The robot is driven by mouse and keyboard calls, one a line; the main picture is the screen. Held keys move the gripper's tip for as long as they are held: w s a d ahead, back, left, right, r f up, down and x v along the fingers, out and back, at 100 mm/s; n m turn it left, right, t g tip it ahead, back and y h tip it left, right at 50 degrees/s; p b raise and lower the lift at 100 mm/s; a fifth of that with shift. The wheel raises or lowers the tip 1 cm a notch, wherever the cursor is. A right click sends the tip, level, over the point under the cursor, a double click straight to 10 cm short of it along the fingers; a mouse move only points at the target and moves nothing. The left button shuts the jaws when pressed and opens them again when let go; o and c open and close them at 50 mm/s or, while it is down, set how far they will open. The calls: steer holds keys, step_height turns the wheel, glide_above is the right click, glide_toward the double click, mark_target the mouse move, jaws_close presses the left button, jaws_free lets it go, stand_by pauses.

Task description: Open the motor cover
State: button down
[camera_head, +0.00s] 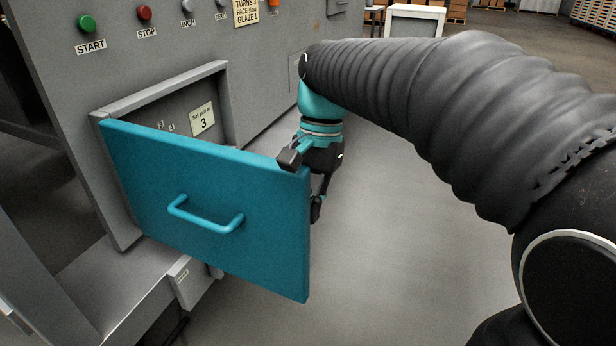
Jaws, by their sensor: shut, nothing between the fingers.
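The motor cover (250,255) is a flat teal panel with a bar handle (205,217) on its outer face. It stands swung out from its grey box frame (165,90), with a wide gap at the right. Inside the opening, a label reading "Set pulley 3" (203,119) and small markings show. My gripper (300,160) is at the cover's free right edge, on its inner side and away from the handle. One finger part shows above the cover's top corner, another beside its right edge. The rest is hidden behind the panel. Whether it touches the cover is unclear.
The grey machine face above carries a green START button (86,23), a red STOP button (144,13) and other controls. A small grey box (190,283) sits below the cover. The floor (400,255) to the right is clear beneath my arm.

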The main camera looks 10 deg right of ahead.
steer(key=shift+s+a, duration=0.15)
steer(key=shift+s, duration=0.35)
steer(key=shift+w, duration=0.1)
